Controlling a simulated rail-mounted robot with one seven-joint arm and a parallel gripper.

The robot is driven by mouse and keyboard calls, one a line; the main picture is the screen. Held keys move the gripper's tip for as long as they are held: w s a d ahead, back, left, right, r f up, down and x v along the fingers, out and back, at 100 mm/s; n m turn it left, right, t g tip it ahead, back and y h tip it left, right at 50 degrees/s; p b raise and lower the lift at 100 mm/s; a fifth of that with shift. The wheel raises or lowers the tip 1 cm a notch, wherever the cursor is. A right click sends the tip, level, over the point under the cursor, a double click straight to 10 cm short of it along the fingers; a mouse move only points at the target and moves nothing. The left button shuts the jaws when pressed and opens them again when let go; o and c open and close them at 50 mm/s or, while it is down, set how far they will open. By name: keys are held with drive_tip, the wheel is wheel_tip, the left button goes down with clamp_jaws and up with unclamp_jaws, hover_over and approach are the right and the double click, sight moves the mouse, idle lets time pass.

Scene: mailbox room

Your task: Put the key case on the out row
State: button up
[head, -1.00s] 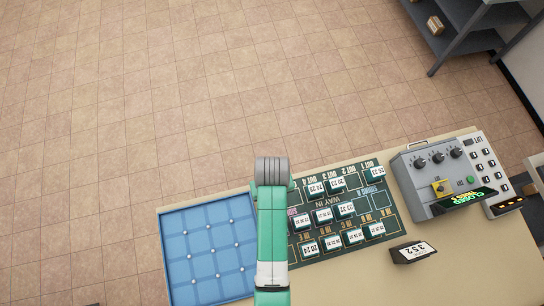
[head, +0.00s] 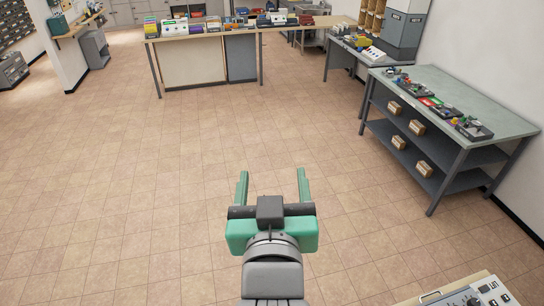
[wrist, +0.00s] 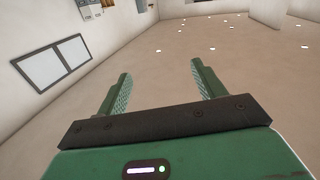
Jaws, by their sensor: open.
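My gripper (head: 272,174) is raised in the middle of the head view, seen against the tiled floor. Its two green fingers are spread wide with nothing between them. In the wrist view the open fingers (wrist: 161,84) are also empty, and no task object shows near them. I cannot pick out the key case in either current view. The board with the out row is outside both current views.
A grey workbench (head: 465,108) with several trays stands at the right, brown boxes (head: 416,127) on its shelf. A long table (head: 205,34) with many items stands at the back. A grey control box (head: 470,297) shows at the bottom right. The floor between is clear.

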drive_tip(key=s+r+t+p, duration=0.3)
drive_tip(key=s+r, duration=0.3)
drive_tip(key=r, duration=0.6)
drive_tip(key=s+r+m+t+p, duration=0.1)
drive_tip(key=s+r+t+p, duration=0.2)
drive_tip(key=r, duration=0.9)
drive_tip(key=shift+s+r+t, duration=0.35)
drive_tip(key=shift+s+t, duration=0.15)
drive_tip(key=shift+s, duration=1.15)
drive_tip(key=shift+a, duration=0.1)
